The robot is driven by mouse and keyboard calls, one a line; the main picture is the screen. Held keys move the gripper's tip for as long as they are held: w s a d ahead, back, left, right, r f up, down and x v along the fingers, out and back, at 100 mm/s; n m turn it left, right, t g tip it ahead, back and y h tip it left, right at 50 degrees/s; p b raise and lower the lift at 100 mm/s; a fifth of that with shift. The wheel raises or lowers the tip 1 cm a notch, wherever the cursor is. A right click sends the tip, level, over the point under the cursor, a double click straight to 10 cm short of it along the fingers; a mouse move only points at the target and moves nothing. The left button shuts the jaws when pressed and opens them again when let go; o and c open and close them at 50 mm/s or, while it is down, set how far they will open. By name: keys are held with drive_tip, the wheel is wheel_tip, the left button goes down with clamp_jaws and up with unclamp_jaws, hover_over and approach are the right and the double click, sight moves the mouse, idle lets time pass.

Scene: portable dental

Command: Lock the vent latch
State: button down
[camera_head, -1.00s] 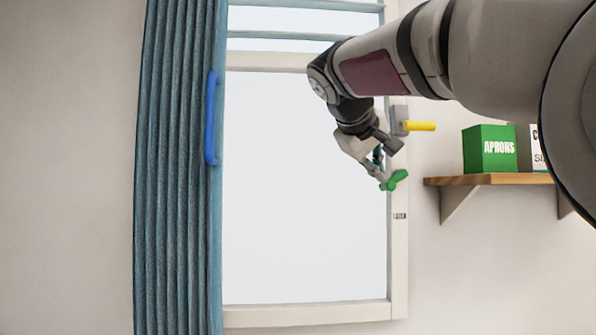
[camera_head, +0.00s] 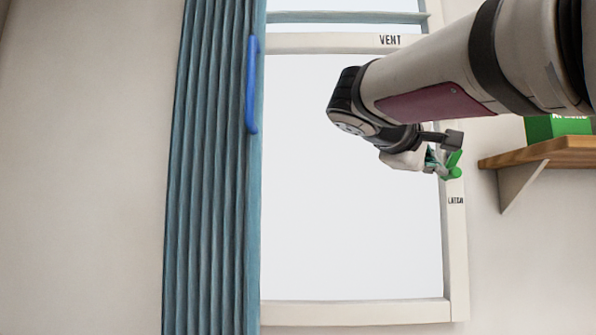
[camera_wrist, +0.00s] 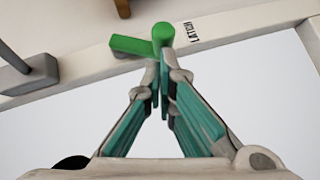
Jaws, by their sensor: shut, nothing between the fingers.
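The green latch (camera_head: 454,166) sits on the right-hand upright of the pale window frame, above a small dark label. In the wrist view the latch (camera_wrist: 163,34) has a round knob and a flat arm reaching left, beside the word LATCH (camera_wrist: 196,33). My gripper (camera_head: 438,161) is shut and empty at the latch, on its left side in the head view. In the wrist view my gripper's fingertips (camera_wrist: 161,70) come together just below the knob. I cannot tell whether they touch it.
A blue-green curtain (camera_head: 205,200) with a blue handle (camera_head: 251,85) hangs left of the window. The frame's upper bar reads VENT (camera_head: 390,40). A wooden shelf (camera_head: 535,152) with a green box (camera_head: 557,126) is at the right. A grey block (camera_wrist: 30,78) shows left in the wrist view.

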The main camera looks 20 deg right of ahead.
sight(445, 181)
drive_tip(key=f+h+b, duration=0.1)
drive_tip(key=b, duration=0.1)
drive_tip(key=f+n+h+b, duration=0.1)
drive_tip(key=b, duration=0.1)
drive_tip(key=shift+d, duration=0.4)
drive_tip(key=shift+s+d+f+n+t+h+b, duration=0.2)
drive_tip(key=shift+d+f+n+t+h+b, duration=0.3)
drive_tip(key=shift+n+b, duration=0.55)
drive_tip(key=shift+m+b, duration=0.25)
drive_tip(key=shift+b, duration=0.35)
drive_tip(key=shift+s+d+b, duration=0.15)
drive_tip(key=shift+d+b, duration=0.05)
drive_tip(key=shift+b, duration=0.1)
